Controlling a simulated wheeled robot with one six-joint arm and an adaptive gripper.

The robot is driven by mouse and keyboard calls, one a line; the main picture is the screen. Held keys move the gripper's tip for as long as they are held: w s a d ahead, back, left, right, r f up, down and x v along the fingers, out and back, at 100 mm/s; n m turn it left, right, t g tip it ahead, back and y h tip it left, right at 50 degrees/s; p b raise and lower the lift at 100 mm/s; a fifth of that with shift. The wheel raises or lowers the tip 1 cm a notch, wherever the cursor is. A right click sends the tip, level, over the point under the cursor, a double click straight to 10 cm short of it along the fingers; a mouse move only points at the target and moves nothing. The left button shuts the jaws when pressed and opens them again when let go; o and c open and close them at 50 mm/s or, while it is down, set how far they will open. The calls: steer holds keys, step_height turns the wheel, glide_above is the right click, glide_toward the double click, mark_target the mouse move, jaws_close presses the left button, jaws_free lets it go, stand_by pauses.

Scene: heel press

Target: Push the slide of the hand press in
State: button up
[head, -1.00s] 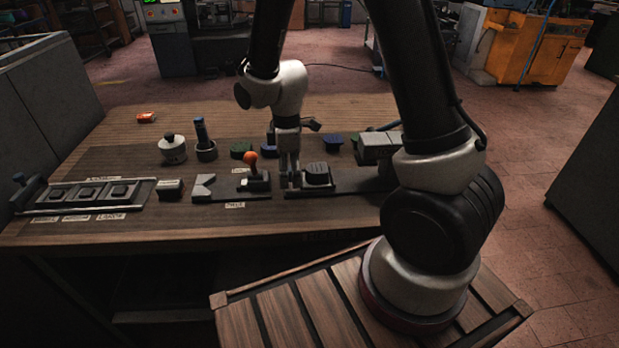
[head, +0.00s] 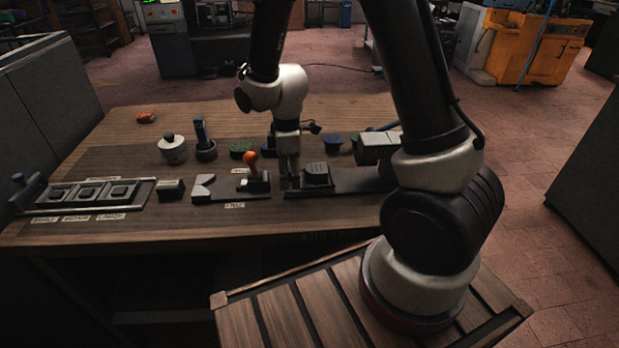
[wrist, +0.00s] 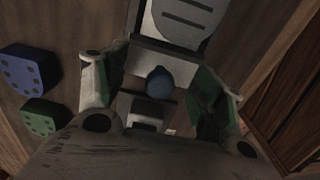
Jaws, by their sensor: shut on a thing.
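The hand press (head: 345,182) lies along the right part of the bench, a dark flat bed with a grey ridged block (head: 318,173) on it. The ridged block also shows at the top of the wrist view (wrist: 185,18). The slide's blue knob (wrist: 160,82) is between my two fingers, just in front of a pale block face. My gripper (head: 289,183) points down at the left end of the press bed, left of the ridged block. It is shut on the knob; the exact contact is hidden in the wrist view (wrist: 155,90).
Left of my gripper stands an orange-knobbed lever (head: 250,158). Further left are a grey block (head: 171,188) and a tray with several dark pads (head: 148,190). A pale pot (head: 172,155) and a blue-handled tool (head: 201,130) stand behind. A grey box (head: 378,148) is at right.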

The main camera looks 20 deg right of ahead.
steer(key=shift+s+d, duration=0.65)
steer(key=shift+d, duration=1.35)
steer(key=shift+s+d, duration=0.6)
steer(key=shift+d, duration=1.4)
steer(key=shift+s+d, duration=0.65)
steer(key=shift+d, duration=1.35)
steer(key=o, duration=0.5)
steer(key=shift+d, duration=0.1)
steer(key=shift+o, duration=0.6)
steer(key=shift+r, duration=1.75)
